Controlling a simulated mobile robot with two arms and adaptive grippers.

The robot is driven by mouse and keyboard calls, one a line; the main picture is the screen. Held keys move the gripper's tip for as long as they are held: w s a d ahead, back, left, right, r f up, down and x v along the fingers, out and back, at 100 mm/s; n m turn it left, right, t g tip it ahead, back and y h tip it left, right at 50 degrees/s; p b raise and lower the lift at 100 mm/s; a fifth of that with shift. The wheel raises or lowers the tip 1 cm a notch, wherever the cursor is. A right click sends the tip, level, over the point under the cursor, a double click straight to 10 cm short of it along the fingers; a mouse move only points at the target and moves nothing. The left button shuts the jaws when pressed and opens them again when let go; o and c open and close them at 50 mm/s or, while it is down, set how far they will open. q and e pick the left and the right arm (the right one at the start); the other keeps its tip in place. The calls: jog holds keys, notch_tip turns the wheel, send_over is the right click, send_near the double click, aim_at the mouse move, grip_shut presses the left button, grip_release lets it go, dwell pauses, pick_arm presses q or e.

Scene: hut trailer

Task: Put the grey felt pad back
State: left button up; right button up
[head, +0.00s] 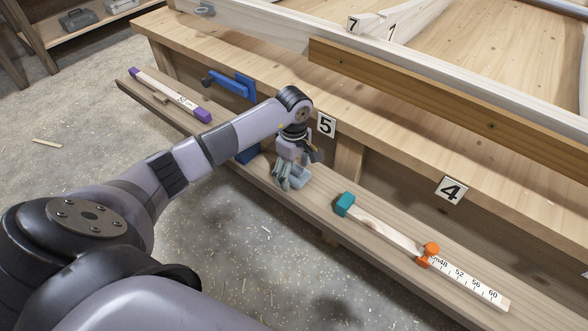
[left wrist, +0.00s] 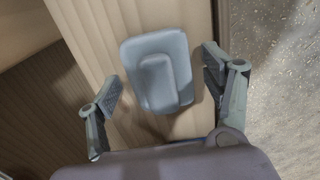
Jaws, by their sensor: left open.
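The grey pad (head: 300,178), blue-grey with rounded corners and a raised block on top, lies on the narrow wooden ledge (head: 375,222). It also shows in the left wrist view (left wrist: 147,88), flat on the wood. My left gripper (head: 289,176) reaches down over the ledge at the pad and partly hides it in the head view. In the left wrist view its fingers (left wrist: 161,84) are spread wide, one on each side of the pad, with gaps to both. It holds nothing. My right gripper is in neither view.
To the left are a purple-ended level (head: 170,95) and a blue clamp (head: 235,85). Number plates 5 (head: 326,125) and 4 (head: 450,190) mark the bench side.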

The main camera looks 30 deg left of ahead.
aim_at(294, 166)
pick_arm(q)
jog(key=shift+r, duration=0.1)
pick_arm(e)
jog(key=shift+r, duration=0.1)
pick_arm(q)
jog(key=shift+r, duration=0.35)
notch_tip(294, 166, up, 3)
jog(key=shift+f+p, duration=0.1)
jog(key=shift+p, duration=0.45)
notch_tip(294, 166, up, 9)
jog(key=p, duration=0.1)
jog(key=shift+f, duration=0.15)
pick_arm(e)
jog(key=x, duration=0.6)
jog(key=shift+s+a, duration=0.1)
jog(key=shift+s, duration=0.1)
